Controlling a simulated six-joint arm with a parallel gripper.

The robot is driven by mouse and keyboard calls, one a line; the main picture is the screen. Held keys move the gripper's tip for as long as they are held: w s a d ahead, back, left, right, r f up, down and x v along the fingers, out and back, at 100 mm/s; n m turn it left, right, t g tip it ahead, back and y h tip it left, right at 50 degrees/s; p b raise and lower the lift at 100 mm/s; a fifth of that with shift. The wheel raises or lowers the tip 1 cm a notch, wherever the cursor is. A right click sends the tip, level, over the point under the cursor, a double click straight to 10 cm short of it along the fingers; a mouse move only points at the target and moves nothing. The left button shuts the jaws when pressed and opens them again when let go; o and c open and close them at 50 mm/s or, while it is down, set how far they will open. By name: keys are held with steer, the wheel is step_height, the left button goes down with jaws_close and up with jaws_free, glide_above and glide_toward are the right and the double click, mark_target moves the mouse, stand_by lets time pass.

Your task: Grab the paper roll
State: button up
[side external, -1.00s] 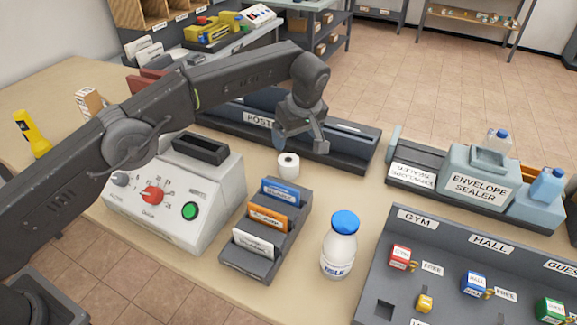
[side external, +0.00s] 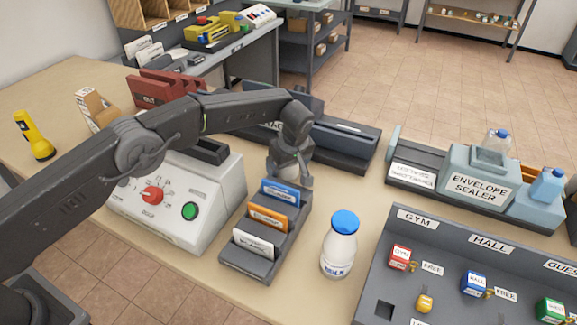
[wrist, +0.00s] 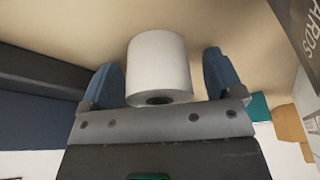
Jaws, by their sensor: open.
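The white paper roll (wrist: 159,65) stands on the table and shows between the two blue-grey fingers of my gripper (wrist: 162,78) in the wrist view. The fingers are apart, with a gap visible on each side of the roll, wider on the right. In the side view my gripper (side external: 291,180) is low over the table, just behind the card rack, and the roll is mostly hidden by it.
The card rack (side external: 240,262) stands close in front of my gripper. The white control box (side external: 210,215) is to the left, the dark postage machine (side external: 345,145) behind, and a milk bottle (side external: 339,248) to the right. Bare table lies right of the gripper.

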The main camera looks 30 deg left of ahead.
steer(key=shift+c, duration=0.2)
steer(key=c, duration=1)
steer(key=shift+r, duration=0.15)
